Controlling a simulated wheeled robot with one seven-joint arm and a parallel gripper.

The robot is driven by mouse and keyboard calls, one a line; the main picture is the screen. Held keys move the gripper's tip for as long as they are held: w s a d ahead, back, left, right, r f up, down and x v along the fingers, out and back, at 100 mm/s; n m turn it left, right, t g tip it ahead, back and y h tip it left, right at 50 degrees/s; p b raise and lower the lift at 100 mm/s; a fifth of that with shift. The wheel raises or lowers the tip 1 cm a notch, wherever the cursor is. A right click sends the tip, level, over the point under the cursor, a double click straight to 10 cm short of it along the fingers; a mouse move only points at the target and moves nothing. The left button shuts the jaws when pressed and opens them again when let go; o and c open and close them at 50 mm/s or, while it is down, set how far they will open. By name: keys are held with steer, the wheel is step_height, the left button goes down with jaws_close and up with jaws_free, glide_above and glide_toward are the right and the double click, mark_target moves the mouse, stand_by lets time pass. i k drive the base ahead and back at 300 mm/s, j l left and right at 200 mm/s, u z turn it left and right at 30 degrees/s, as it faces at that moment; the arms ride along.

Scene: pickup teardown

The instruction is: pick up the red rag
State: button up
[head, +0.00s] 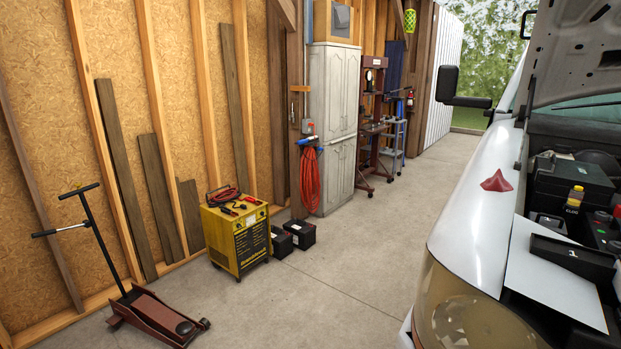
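The red rag (496,181) lies crumpled in a small peaked heap on the white front fender of the pickup (473,225), at the right of the head view. It sits beside the open engine bay, below and to the right of the side mirror. Nothing touches it from above. My gripper is not in view.
The hood stands open above the engine bay, which holds a black battery (572,185) and a small bottle (574,197). A yellow charger (237,236), black boxes (299,233) and a floor jack (157,314) stand at left. The concrete floor (345,262) between is clear.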

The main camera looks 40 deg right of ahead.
mark_target(497, 184)
steer(key=i+j+u, duration=0.1)
steer(key=i, duration=1.2)
steer(key=i+j+z, duration=0.1)
steer(key=i+z, duration=0.15)
steer(key=z, duration=0.15)
steer(key=i+j+z, duration=0.15)
steer(key=z, duration=0.2)
steer(key=i+j+z, duration=0.25)
steer(key=z, duration=0.15)
